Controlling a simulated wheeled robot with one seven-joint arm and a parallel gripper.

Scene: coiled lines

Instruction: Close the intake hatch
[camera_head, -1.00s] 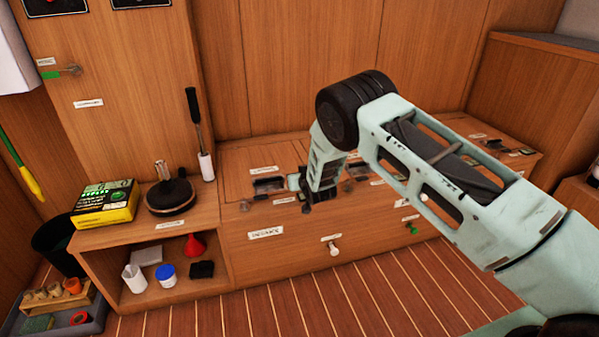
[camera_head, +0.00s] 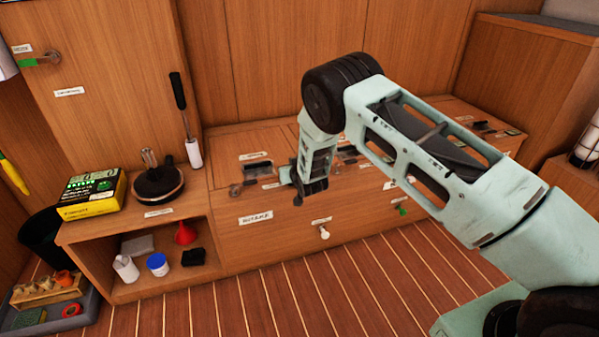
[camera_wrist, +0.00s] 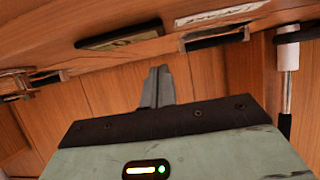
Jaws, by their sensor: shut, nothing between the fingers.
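A wooden bench runs along the wall, with an INTAKE label (camera_head: 255,218) on its front face. Above that label, the left lid (camera_head: 225,150) on the bench top carries a small label and a dark recess. It looks flat in the head view, but I cannot tell whether it is fully shut or whether it is the intake hatch. My gripper (camera_head: 308,196) points down near the bench's front edge, right of the INTAKE label. Its fingers (camera_wrist: 157,85) are together and empty in the wrist view. My arm hides part of the bench top behind it.
An open shelf below holds a blue-lidded jar (camera_head: 157,264) and red funnel (camera_head: 186,233). A white knob (camera_head: 323,233) protrudes from the front. The striped floor ahead is clear.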

